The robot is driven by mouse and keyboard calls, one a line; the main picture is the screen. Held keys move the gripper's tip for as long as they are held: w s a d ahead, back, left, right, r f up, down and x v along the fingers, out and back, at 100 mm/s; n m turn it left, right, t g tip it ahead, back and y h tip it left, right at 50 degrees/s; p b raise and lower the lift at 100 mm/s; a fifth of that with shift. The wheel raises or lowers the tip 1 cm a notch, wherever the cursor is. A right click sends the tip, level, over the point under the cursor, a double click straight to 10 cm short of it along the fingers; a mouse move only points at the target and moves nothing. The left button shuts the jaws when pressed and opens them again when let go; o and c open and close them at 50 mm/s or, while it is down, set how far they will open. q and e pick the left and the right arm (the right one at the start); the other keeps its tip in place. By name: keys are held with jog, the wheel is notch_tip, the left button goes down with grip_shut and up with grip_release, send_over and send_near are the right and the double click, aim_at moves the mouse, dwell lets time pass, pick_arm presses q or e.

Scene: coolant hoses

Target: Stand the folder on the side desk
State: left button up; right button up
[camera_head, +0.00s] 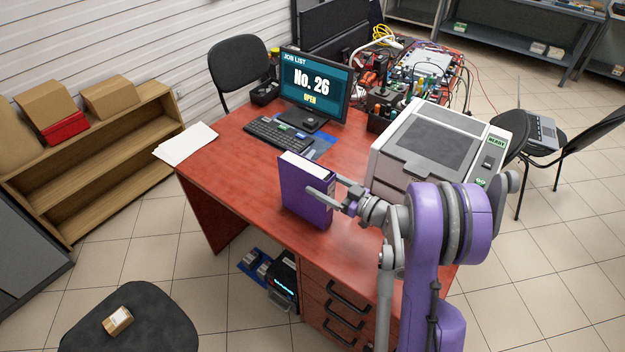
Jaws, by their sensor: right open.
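A purple folder (303,193) with white pages along its top stands upright on the red-brown desk (235,160), near the front edge. My right gripper (332,187) is at the folder's upper right part, with its fingers spread apart. One finger shows in front of the folder's face and the other near its far top corner. Whether either finger touches the folder cannot be told. My left gripper is not in view.
A printer (440,145) stands on the desk to the right. A monitor (314,82), a keyboard (278,134) and papers (186,143) are farther back. A chair (130,322) with a small box is at the lower left.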

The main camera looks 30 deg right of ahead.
jog(key=b+v, duration=0.1)
jog(key=v, duration=0.7)
